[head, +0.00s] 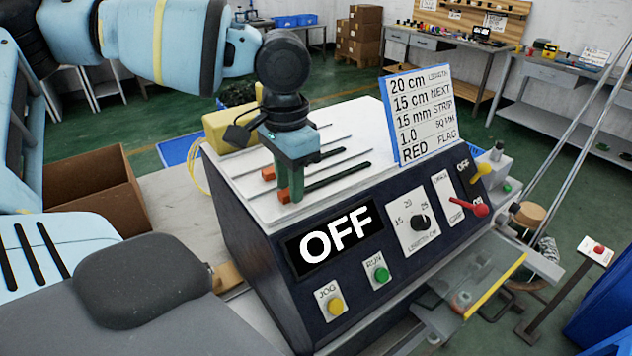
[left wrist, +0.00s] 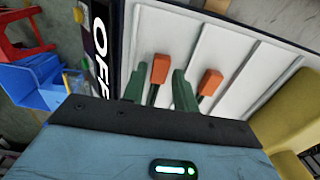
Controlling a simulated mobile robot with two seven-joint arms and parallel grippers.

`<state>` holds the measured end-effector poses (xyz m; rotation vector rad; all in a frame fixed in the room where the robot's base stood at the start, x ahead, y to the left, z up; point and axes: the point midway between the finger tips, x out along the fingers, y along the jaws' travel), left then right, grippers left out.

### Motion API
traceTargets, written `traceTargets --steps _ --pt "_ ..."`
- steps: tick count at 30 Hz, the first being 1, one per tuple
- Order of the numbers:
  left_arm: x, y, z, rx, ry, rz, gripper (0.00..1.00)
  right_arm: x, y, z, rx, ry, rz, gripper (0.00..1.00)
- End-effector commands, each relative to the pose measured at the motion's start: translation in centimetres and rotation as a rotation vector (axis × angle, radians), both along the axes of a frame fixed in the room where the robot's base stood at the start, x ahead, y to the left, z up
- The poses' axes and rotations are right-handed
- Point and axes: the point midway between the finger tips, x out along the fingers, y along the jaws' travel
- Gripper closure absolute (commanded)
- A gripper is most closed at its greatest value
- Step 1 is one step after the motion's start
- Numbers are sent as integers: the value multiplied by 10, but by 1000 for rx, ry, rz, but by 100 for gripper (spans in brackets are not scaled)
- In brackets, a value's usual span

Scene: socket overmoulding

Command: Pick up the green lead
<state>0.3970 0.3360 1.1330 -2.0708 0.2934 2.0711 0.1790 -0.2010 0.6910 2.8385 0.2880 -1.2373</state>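My left gripper (head: 290,196) points down over the white sloped top of the machine, near its front edge. In the left wrist view its two dark green fingers (left wrist: 157,82) stand apart. An orange lead end (left wrist: 160,68) shows between them, and I cannot tell whether they touch it. A second orange lead end (left wrist: 210,82) lies beside the right-hand finger. In the head view an orange-ended dark lead (head: 345,176) lies on the top just right of the fingers. I cannot make out a clearly green lead; the fingers hide part of the top. My right gripper is not in view.
The machine's dark front carries an OFF display (head: 335,240), a dial (head: 420,222) and a red lever (head: 466,208). A sign board (head: 423,115) stands at the top's back right. A yellow block (head: 228,128) stands at the back left. A cardboard box (head: 95,190) is at the left.

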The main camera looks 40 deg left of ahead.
Motion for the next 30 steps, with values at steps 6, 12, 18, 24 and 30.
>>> traceTargets --steps 6,12,18,24,30 --pt "0 0 -5 0 0 -1 71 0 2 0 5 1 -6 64" --pt "0 0 -5 0 0 -1 85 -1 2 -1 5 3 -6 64" --pt "0 0 -5 0 0 0 100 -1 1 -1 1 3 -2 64" --pt "0 0 -4 0 -1 -1 100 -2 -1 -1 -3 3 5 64" --pt "1 0 6 0 -2 0 100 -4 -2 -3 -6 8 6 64"
